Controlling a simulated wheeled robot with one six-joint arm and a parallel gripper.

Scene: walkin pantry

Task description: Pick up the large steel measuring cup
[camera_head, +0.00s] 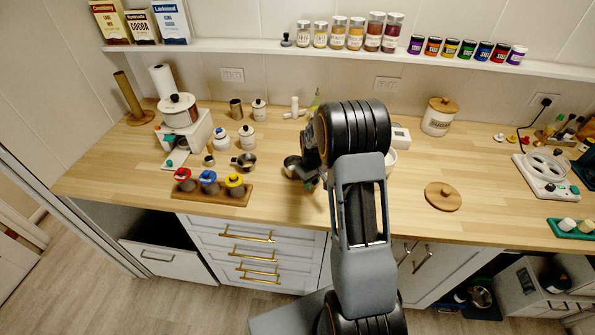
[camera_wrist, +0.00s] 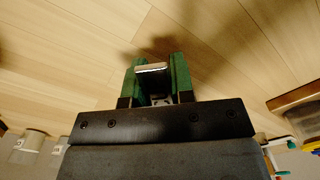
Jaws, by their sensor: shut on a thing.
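A steel measuring cup (camera_head: 292,165) is at my gripper (camera_head: 311,181) in the head view, over the middle of the wooden counter, partly hidden by my arm. In the wrist view my gripper (camera_wrist: 152,78) has its two green fingers shut on a flat steel piece (camera_wrist: 152,67), which looks like the cup's handle. The cup's bowl cannot be made out there. A shadow lies on the counter beyond the fingers, so the cup appears to be raised. Another steel cup (camera_head: 245,160) and a smaller one (camera_head: 208,160) stand to the left.
A wooden rack (camera_head: 212,192) with red, blue and yellow-topped pieces is at the counter's front left. White jars (camera_head: 221,138) stand behind the cups. A round wooden lid (camera_head: 442,196) lies to the right, and a white canister (camera_head: 438,118) stands behind it. The front counter between is clear.

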